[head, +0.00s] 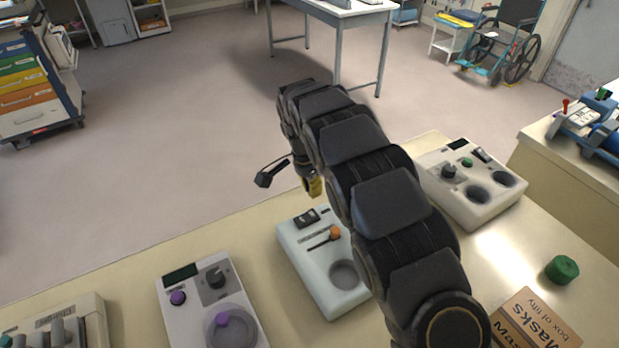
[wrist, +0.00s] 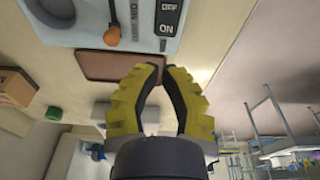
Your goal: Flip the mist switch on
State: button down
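A pale blue-grey console (head: 316,277) stands on the bench, left of my arm. It carries a black rocker switch (head: 307,217), an orange-knobbed slider (head: 334,232) and a round recess. In the wrist view the switch (wrist: 168,17) is marked OFF and ON, beside the orange knob (wrist: 112,36). No mist label is readable, and I cannot tell which side is pressed. My gripper (wrist: 162,68) has yellow fingers with their tips together and nothing between them. It is apart from the switch, near the console's far edge. In the head view my arm hides much of it.
A console with purple knobs (head: 193,303) stands left, and another console (head: 468,190) stands right. A green cylinder (head: 562,269) and a cardboard masks box (head: 535,322) are at the lower right. A brown panel (wrist: 120,67) lies beside the console in the wrist view.

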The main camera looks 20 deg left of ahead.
aim_at(317, 214)
jog(key=f, duration=0.5)
jog(key=w+d+f, duration=0.1)
jog(key=f, duration=0.2)
jog(key=shift+f, duration=0.2)
jog(key=shift+w+f+g+y, duration=0.1)
jog(key=shift+f+g+y, duration=0.2)
jog(key=shift+f, duration=0.05)
jog(key=shift+r, duration=0.8)
